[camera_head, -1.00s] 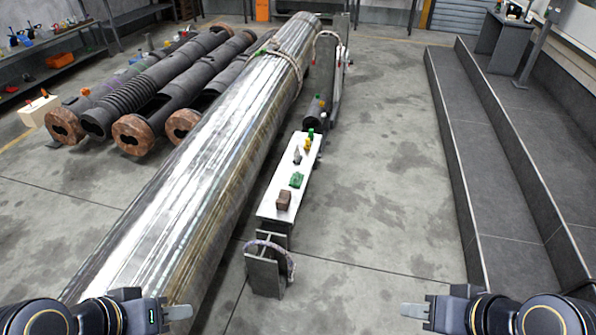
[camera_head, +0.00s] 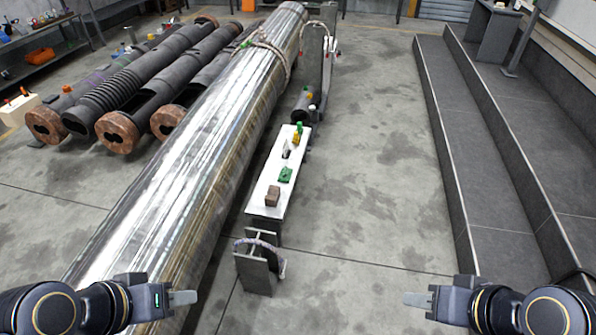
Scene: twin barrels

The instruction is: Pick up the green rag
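The green rag (camera_head: 286,175) lies crumpled on a narrow white-topped bench (camera_head: 262,207) beside the long shiny metal barrel. A brown block (camera_head: 272,196) sits nearer me on the same bench. A grey pointed item (camera_head: 286,150) and a yellow-green item (camera_head: 297,135) stand beyond the rag. My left gripper (camera_head: 184,298) is at the lower left, in front of the barrel, far from the rag. My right gripper (camera_head: 416,299) is at the lower right over bare floor, also far from the rag. Neither visibly holds anything; finger gaps cannot be made out.
The metal barrel (camera_head: 190,165) runs along the bench's left side. A dark metal stand with a rope (camera_head: 256,268) is at the bench's near end. Dark steps (camera_head: 480,165) rise on the right. Open floor (camera_head: 375,180) lies between bench and steps.

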